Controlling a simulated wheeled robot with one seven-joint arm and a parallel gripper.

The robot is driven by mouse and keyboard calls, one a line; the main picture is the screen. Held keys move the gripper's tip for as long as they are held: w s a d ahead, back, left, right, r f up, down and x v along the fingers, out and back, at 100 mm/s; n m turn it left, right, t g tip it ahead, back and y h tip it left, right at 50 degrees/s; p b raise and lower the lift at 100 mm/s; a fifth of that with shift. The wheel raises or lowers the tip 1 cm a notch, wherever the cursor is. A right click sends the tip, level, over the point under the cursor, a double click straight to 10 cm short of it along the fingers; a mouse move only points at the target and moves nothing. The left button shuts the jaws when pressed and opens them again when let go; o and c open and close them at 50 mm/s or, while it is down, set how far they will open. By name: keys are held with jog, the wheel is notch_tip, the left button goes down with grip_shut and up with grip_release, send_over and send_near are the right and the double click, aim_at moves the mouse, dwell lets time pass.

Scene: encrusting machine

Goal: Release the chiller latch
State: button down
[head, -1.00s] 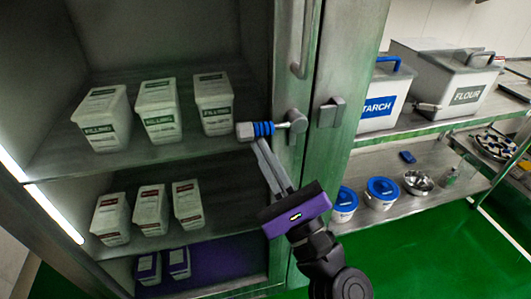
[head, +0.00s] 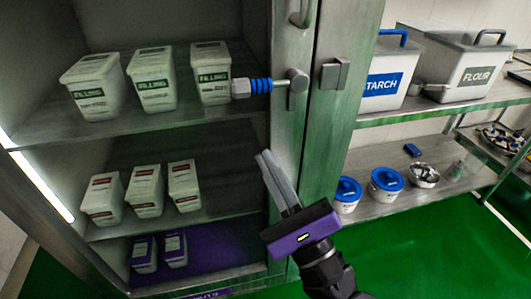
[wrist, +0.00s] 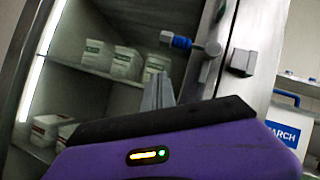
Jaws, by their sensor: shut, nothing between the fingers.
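The chiller latch lever (head: 262,86) has a blue ribbed grip and a metal end. It lies level, reaching left from its round pivot (head: 297,80) on the chiller's door frame. The catch plate (head: 334,74) sits to the right of the pivot, with a gap between them. In the wrist view the latch lever (wrist: 180,42) shows above my fingers. My gripper (head: 264,155) is shut and empty. It shows below the lever, clear of it, in front of the cabinet's right edge. The fingertips also show in the wrist view (wrist: 160,78).
The chiller's shelves hold white filling tubs (head: 152,78) and red-labelled tubs (head: 145,190). A vertical door handle (head: 301,12) is above the latch. To the right, a shelf rack holds starch (head: 385,85) and flour (head: 470,72) bins and blue-lidded tubs (head: 388,184).

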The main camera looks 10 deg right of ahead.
jog(key=s+f, duration=0.1)
jog(key=s+b, duration=0.1)
jog(key=s+f+b, duration=0.1)
jog(key=s, duration=0.1)
jog(key=shift+f, duration=0.3)
dwell(0.3)
